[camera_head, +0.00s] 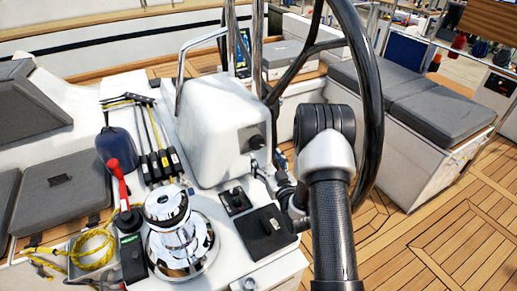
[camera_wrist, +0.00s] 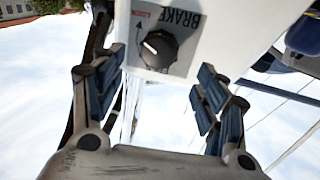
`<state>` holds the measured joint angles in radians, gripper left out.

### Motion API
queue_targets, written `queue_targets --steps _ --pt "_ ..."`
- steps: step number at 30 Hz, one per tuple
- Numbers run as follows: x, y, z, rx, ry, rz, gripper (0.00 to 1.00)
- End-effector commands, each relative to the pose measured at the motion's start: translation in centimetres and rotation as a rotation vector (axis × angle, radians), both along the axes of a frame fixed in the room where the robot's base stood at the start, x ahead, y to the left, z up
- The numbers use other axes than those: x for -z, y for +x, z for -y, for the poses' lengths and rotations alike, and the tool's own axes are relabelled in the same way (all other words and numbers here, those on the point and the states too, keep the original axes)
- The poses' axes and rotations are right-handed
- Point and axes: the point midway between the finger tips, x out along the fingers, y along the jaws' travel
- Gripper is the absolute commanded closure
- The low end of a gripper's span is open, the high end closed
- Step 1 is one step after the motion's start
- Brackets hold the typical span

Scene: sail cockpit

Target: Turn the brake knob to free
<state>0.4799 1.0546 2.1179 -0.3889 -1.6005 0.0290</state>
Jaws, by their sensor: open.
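The brake knob (camera_wrist: 160,49) is a round black knob on a grey label plate (camera_wrist: 179,20) that reads BRAKE upside down. A small red mark and an arrow are printed beside it. A pale pointer line on the knob points to the upper left in the wrist view. The knob also shows on the side of the white pedestal (camera_head: 213,140) in the head view, as a dark knob (camera_head: 256,142). My gripper (camera_wrist: 160,88) is open and empty, its blue-padded fingers apart, below the knob in the wrist view and not touching it. In the head view my arm blocks a clear sight of it.
The black steering wheel (camera_head: 374,100) rises close behind my arm. A chrome winch (camera_head: 172,230), a red-handled lever (camera_head: 119,185) and a black panel (camera_head: 264,231) lie near the pedestal. Grey seats (camera_head: 440,108) stand at the right; the teak deck (camera_head: 440,240) before them is clear.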

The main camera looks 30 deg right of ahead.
Motion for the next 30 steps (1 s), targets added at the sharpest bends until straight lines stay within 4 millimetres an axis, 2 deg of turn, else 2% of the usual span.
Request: queue_targets --steps 1,6,12,17,24,30 --pt "0.1 1.2 0.0 -0.003 -0.002 0.004 0.33" --pt "0.1 4.6 0.4 -0.002 -0.001 0.003 0.33" --pt "0.1 7.1 0.7 0.000 0.000 0.001 0.33" --pt "0.0 7.9 0.7 0.000 0.001 -0.001 0.33" --pt "0.0 7.9 0.7 0.000 0.001 -0.001 0.33" --pt "0.0 7.9 0.7 0.000 0.001 -0.001 0.46"
